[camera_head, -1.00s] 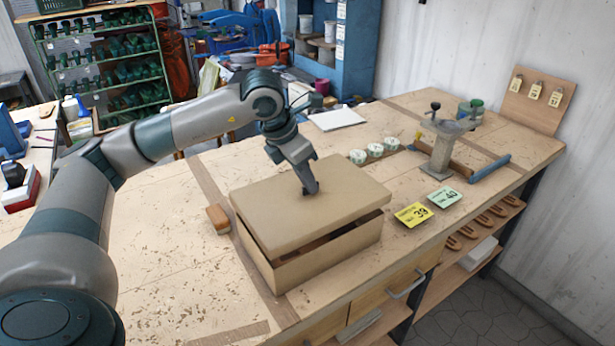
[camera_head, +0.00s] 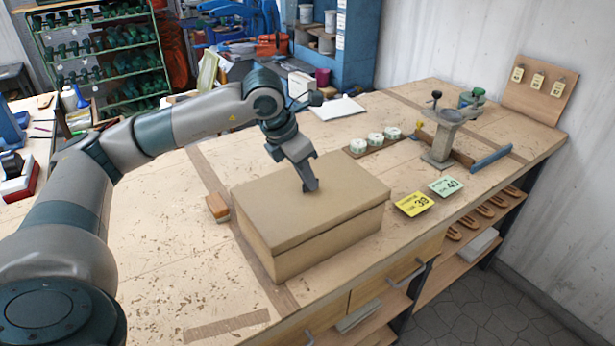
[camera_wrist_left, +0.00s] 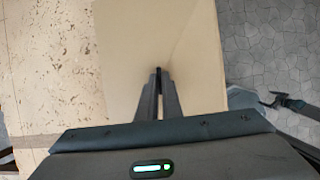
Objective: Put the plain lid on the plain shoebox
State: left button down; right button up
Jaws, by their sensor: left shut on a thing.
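The plain tan lid (camera_head: 265,208) lies over the top of the plain shoebox (camera_head: 325,250) on the workbench, its edges lined up with the box walls. No open gap shows along the two sides that face me. My left gripper (camera_head: 310,187) points down at the middle of the lid and is shut on it. What part of the lid sits between the fingertips is too small to make out. In the left wrist view, the closed fingers (camera_wrist_left: 159,75) reach onto the lid's plain surface (camera_wrist_left: 125,40). My right gripper does not show.
A small wooden-backed brush (camera_head: 217,207) lies left of the box. The bench's front left is clear.

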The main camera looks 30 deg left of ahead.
aim_at(308, 191)
pick_arm(q)
jog(key=shift+f+b, duration=0.3)
jog(key=shift+b, duration=0.6)
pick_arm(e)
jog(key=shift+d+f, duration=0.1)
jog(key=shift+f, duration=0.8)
pick_arm(q)
jog(key=shift+f+b, duration=1.3)
jog(key=shift+b, duration=0.25)
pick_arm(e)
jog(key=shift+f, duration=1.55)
pick_arm(q)
jog(key=c, duration=1.9)
grip_release()
jog(key=shift+o, duration=0.2)
jog(key=shift+r, duration=0.1)
jog(key=shift+s+a+r, duration=0.1)
jog(key=shift+s+r, duration=0.1)
jog(key=shift+r, duration=0.25)
jog(key=b+v, duration=0.3)
jog(key=v, duration=1.3)
jog(key=shift+s, duration=0.2)
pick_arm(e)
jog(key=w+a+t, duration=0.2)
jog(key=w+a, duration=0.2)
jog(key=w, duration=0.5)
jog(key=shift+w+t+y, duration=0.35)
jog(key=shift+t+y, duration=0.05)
